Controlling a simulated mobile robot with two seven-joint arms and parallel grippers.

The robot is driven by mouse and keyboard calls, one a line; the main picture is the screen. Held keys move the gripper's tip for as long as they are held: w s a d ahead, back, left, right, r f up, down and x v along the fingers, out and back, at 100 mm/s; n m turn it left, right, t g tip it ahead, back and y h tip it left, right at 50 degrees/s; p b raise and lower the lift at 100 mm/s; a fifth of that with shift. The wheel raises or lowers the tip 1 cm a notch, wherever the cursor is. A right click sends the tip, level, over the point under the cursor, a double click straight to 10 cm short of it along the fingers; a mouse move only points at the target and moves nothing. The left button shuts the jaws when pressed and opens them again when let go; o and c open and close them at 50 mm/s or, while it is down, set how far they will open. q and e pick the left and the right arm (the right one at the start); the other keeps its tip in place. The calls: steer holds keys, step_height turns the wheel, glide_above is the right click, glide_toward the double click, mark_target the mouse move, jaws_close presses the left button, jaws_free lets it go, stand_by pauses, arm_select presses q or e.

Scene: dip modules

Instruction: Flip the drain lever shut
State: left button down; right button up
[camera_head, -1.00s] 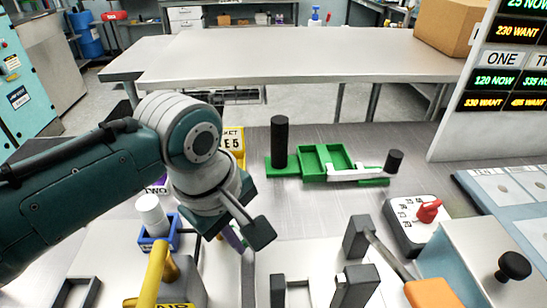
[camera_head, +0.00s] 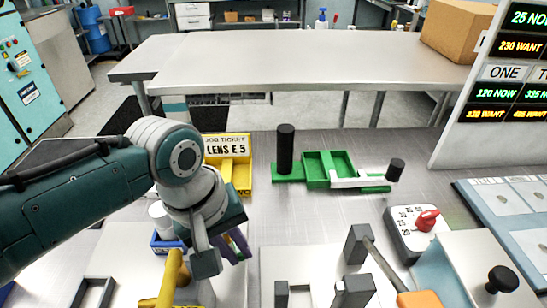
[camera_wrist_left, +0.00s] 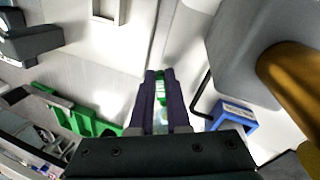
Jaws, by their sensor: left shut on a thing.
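A lever with a yellow handle (camera_head: 172,278) stands on a grey block at the lower left, and shows at the right of the left wrist view (camera_wrist_left: 290,75). Another lever with an orange handle (camera_head: 418,299) and metal bar is at the lower right, between grey blocks. I cannot tell which is the drain lever. My left gripper (camera_head: 232,246) is right of the yellow handle, apart from it. In the left wrist view its dark purple fingers (camera_wrist_left: 160,82) are shut on a small clear piece with green parts (camera_wrist_left: 160,98). My right gripper is out of view.
A blue holder (camera_wrist_left: 236,116) stands near the left gripper. A yellow job-ticket tray (camera_head: 238,180), a green fixture with bins (camera_head: 316,171) and a grey dial box with red knob (camera_head: 408,238) stand farther back. Bare metal bench lies between them.

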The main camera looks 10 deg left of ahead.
arm_select(q)
steer(key=c, duration=0.9)
jaws_free()
steer(key=p+v, duration=0.3)
steer(key=v, duration=0.7)
